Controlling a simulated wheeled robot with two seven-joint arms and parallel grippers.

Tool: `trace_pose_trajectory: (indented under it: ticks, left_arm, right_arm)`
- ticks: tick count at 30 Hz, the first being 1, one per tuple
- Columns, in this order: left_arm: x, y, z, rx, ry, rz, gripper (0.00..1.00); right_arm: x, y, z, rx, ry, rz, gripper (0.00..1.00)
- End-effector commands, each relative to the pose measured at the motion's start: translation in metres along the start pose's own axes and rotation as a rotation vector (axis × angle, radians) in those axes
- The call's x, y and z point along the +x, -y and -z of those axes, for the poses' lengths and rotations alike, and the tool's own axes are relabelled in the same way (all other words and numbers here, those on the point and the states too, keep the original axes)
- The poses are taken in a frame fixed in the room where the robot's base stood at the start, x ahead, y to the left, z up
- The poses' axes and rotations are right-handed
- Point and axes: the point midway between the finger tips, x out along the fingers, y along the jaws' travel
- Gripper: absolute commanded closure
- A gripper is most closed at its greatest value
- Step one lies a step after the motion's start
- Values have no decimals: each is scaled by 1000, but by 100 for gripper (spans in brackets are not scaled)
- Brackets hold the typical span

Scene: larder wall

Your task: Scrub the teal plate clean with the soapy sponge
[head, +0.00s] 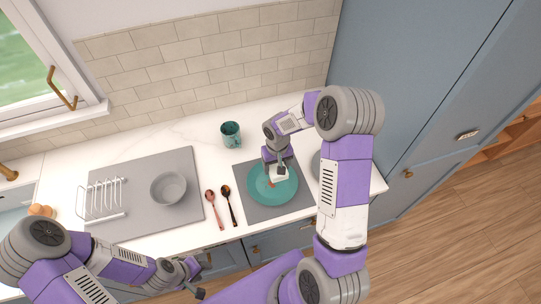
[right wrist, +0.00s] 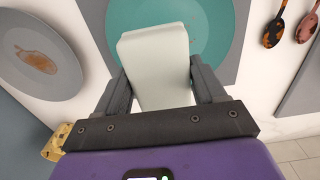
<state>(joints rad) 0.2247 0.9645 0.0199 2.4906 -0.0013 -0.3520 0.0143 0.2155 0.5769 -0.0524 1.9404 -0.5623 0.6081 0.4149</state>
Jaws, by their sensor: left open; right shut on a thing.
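The teal plate (head: 284,192) lies on a grey mat on the counter, with a small reddish mark (head: 271,184) near its middle. It also shows in the right wrist view (right wrist: 122,32), partly covered by the sponge. My right gripper (head: 278,171) is over the plate, shut on a pale whitish sponge (right wrist: 157,65), held between its two fingers. I cannot tell whether the sponge touches the plate. My left gripper (head: 196,281) is open and empty, low in front of the counter's front edge.
A grey plate with a brown stain (right wrist: 22,40) lies beside the mat, mostly hidden by my right arm in the head view. Two spoons (head: 215,211) lie left of the mat. A teal mug (head: 231,138) stands behind. A grey bowl (head: 169,190) and rack (head: 103,197) stand further left.

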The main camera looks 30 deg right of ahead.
Motion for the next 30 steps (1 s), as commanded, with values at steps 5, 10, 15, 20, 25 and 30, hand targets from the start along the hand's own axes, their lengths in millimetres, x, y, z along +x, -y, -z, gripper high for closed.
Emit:
trace_pose_trajectory:
  ticks: [5, 10, 15, 20, 25, 30]
  left_arm:
    - [8, 3, 0, 0, 1, 0, 57]
    - [17, 7, 0, 0, 1, 0, 57]
    - [26, 10, 1, 0, 0, 0, 57]
    - [34, 13, 2, 0, 0, 0, 57]
    - [44, 16, 2, 0, 0, 0, 57]
    - [44, 16, 2, 0, 0, 0, 57]
  right_arm:
    - [12, -1, -1, 1, 1, 0, 55]
    - [28, -1, -1, 2, 2, 1, 55]
    - [43, -2, -1, 4, 1, 0, 55]
    - [58, -3, -2, 6, 1, 1, 55]
    - [76, -4, -2, 8, 3, 0, 55]
    - [75, 7, -5, 10, 2, 0, 59]
